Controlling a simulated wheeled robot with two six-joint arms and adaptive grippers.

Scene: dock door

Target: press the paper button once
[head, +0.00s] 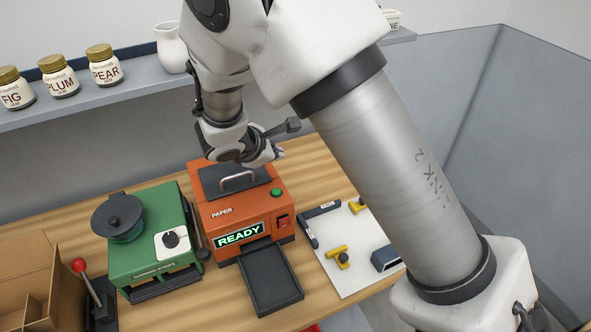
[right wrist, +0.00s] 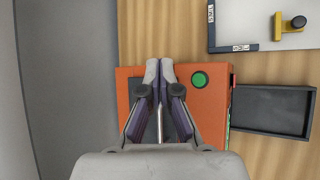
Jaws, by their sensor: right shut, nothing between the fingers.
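The orange paper machine (head: 213,207) stands on the wooden bench, with a dark lid and a handle on top. Its front display reads READY. A round green button (head: 276,192) is on its top at the right; it also shows in the right wrist view (right wrist: 199,80). A red switch (head: 283,221) is on the front. My right gripper (head: 279,154) is above the back of the machine. In the right wrist view its shut, empty fingertips (right wrist: 159,64) are left of the green button, apart from it in the picture. My left gripper is not in view.
A dark tray (head: 270,280) sticks out in front. A green machine (head: 150,255) stands at the left, with a red-knobbed lever (head: 80,266) and a cardboard box (head: 25,275). A white board (head: 345,240) with yellow pieces lies right. A shelf (head: 120,96) with jars runs behind.

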